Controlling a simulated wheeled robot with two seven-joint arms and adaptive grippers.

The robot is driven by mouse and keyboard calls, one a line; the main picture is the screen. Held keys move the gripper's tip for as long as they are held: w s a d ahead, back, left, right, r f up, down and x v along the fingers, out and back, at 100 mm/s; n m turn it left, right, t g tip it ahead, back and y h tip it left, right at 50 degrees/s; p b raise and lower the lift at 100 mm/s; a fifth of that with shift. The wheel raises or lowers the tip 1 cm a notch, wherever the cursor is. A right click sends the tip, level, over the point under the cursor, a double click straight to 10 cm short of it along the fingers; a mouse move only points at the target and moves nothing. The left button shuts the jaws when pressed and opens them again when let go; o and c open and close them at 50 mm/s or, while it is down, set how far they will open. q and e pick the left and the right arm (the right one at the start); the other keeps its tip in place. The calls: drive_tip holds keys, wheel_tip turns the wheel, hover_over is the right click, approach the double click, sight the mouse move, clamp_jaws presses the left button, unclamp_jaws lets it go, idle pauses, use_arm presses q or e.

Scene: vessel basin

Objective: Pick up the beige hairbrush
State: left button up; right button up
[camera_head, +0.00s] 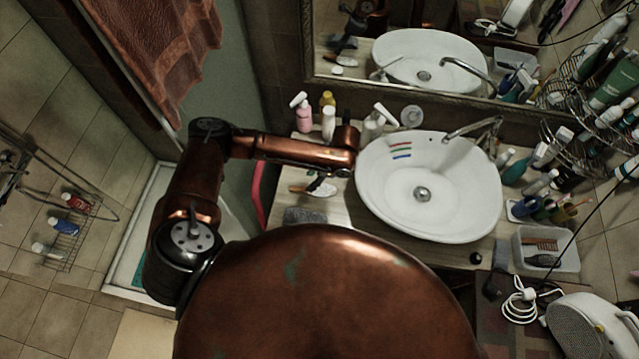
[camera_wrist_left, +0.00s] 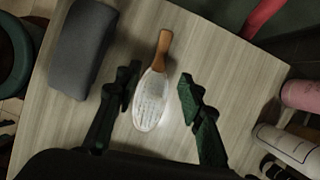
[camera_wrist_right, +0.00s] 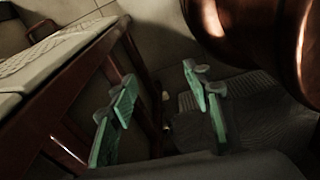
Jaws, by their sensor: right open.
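The beige hairbrush (camera_wrist_left: 151,99), with a pale bristled head and a brown wooden handle, lies flat on the light wood counter. In the head view the hairbrush (camera_head: 321,189) is left of the basin. My left gripper (camera_wrist_left: 159,82) is open above it. The brush lies between the two fingers in the picture, and no contact shows. In the head view my left gripper (camera_head: 327,175) is small and partly hidden by the arm. My right gripper (camera_wrist_right: 160,82) is open and empty, low beside dark wooden furniture; it is not visible in the head view.
A grey folded cloth or sponge (camera_wrist_left: 82,45) lies beside the brush. Bottles (camera_head: 328,122) stand behind it at the wall. The white basin (camera_head: 430,187) is to its right. A clear tray (camera_head: 545,264) with other brushes sits at the far right.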

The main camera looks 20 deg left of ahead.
sight(303, 188)
use_arm(q)
drive_tip(key=x, duration=0.3)
drive_tip(key=shift+s+a+r+p, duration=0.1)
drive_tip(key=shift+s+a+p, duration=0.1)
drive_tip(key=shift+p, duration=0.1)
drive_tip(key=x, duration=0.3)
drive_tip(key=shift+a, duration=0.1)
drive_tip(key=shift+f, duration=0.35)
drive_tip(key=c, duration=0.7)
clamp_jaws()
use_arm(e)
drive_tip(key=shift+s+r, duration=0.25)
drive_tip(key=shift+s, duration=0.25)
drive_tip(key=shift+s+r, duration=0.25)
drive_tip(key=shift+s, duration=0.25)
